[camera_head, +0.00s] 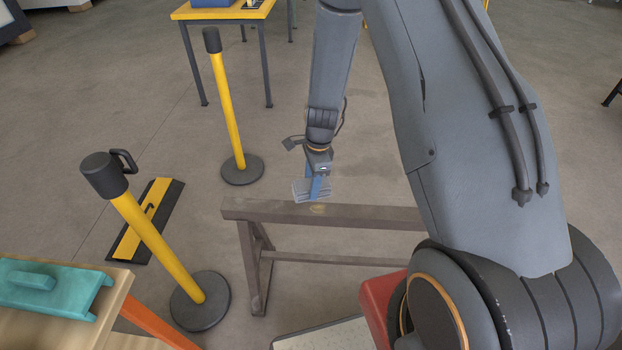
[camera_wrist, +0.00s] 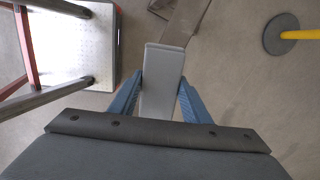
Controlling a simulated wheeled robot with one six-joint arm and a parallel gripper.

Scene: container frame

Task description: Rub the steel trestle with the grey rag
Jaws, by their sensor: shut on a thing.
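The steel trestle (camera_head: 340,213) stands on the floor in the middle of the head view, a brownish-grey beam on legs. Its right part is hidden behind my arm. My gripper (camera_head: 316,188) points down over the beam's far side, left of its middle. Its blue fingers are shut on the grey rag (camera_head: 300,191), which looks like a folded, flat-sided pad. In the wrist view the rag (camera_wrist: 163,75) sits between both fingers, and the trestle beam (camera_wrist: 186,22) runs out beyond its end. I cannot tell whether the rag touches the beam.
Two yellow posts with black bases, a near one (camera_head: 160,243) and a far one (camera_head: 228,110), stand left of the trestle. A yellow-black floor piece (camera_head: 145,222) lies beside them. A wooden bench with a teal object (camera_head: 48,287) is at lower left. A yellow table (camera_head: 225,13) stands behind.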

